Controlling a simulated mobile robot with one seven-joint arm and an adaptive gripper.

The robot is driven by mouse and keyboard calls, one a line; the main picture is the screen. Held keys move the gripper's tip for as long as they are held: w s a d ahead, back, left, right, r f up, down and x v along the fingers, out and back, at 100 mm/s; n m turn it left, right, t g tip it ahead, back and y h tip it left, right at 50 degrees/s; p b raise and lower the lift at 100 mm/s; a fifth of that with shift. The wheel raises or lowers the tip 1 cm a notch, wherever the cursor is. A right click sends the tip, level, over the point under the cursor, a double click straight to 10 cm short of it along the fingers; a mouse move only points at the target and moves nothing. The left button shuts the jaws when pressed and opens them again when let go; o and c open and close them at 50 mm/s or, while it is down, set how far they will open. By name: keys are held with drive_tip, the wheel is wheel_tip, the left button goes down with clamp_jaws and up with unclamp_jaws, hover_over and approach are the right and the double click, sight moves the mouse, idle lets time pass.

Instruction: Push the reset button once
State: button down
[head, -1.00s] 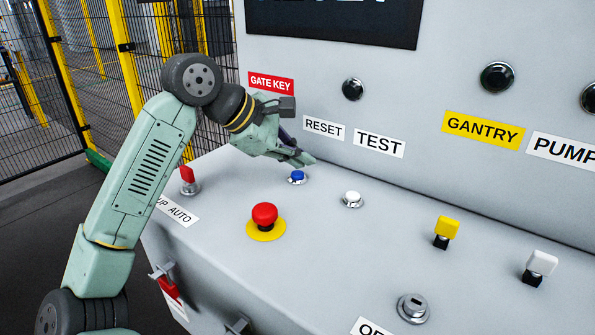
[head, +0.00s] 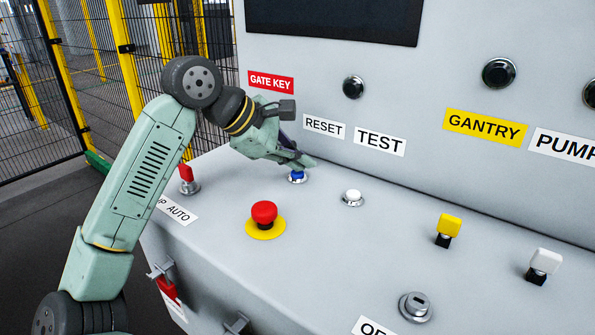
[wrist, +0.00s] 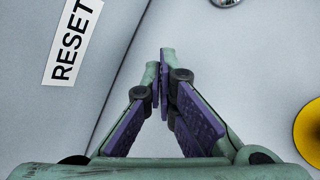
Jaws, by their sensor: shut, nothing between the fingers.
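The blue reset button (head: 297,178) sits in a silver ring on the sloping panel, below the RESET label (head: 324,127). My gripper (head: 306,163) is shut and empty, its fingertips over the blue button and covering part of its top. The tips look very close to or touching it; I cannot tell whether it is pressed down. In the wrist view the closed fingers (wrist: 165,60) point at the grey panel and the RESET label (wrist: 70,42) is at left. The blue button does not show there, probably hidden by the fingers.
A white button (head: 352,197) is right of the blue one. A red emergency stop (head: 264,213) on a yellow disc stands in front. A red switch (head: 187,178) is to the left. The upright panel wall with a dark screen (head: 335,18) rises behind.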

sight(299, 174)
drive_tip(key=shift+f, duration=0.25)
idle(0.4)
drive_tip(key=shift+r, duration=0.7)
drive_tip(key=shift+r, duration=0.1)
wheel_tip(299, 174, up, 6)
drive_tip(key=p, duration=0.3)
drive_tip(key=shift+p, duration=0.4)
